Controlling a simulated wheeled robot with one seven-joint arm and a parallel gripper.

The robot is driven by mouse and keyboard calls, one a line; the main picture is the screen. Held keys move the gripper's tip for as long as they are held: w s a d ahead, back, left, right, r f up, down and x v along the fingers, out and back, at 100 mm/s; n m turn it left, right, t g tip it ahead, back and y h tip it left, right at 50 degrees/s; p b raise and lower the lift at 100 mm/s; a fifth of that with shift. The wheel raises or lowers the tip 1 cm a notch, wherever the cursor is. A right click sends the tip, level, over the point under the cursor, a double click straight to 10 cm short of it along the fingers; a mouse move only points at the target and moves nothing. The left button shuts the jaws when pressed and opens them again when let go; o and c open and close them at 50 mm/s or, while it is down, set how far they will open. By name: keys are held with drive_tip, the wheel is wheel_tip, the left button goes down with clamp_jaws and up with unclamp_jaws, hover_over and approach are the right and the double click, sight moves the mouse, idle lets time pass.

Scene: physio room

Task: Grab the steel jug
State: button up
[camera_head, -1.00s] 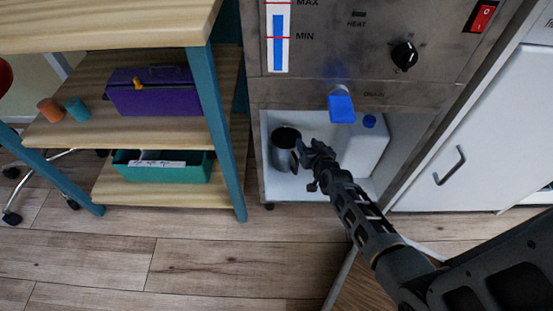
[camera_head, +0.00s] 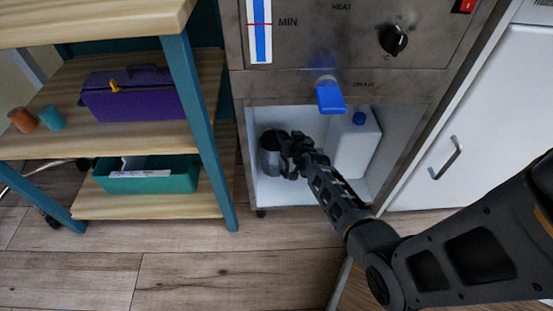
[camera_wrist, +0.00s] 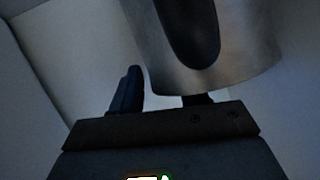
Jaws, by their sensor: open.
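The steel jug (camera_head: 268,160) stands upright on the floor of the open white compartment under the machine. In the head view my gripper (camera_head: 290,152) is at the jug's right side and covers part of it. In the wrist view the jug (camera_wrist: 240,45) fills the upper right, with its dark handle (camera_wrist: 190,30) facing the camera. My gripper (camera_wrist: 160,95) is open. One finger shows left of the handle, apart from it; the other is mostly hidden behind the jug's lower edge. I cannot tell whether it touches the jug.
A white canister (camera_head: 356,148) with a blue cap stands right of the jug. A blue tap lever (camera_head: 330,96) hangs above the opening. The compartment walls are close around my gripper. A wooden shelf unit (camera_head: 150,207) stands to the left. The floor (camera_head: 230,280) in front is clear.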

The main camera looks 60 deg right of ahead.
clamp_jaws()
idle(1.3)
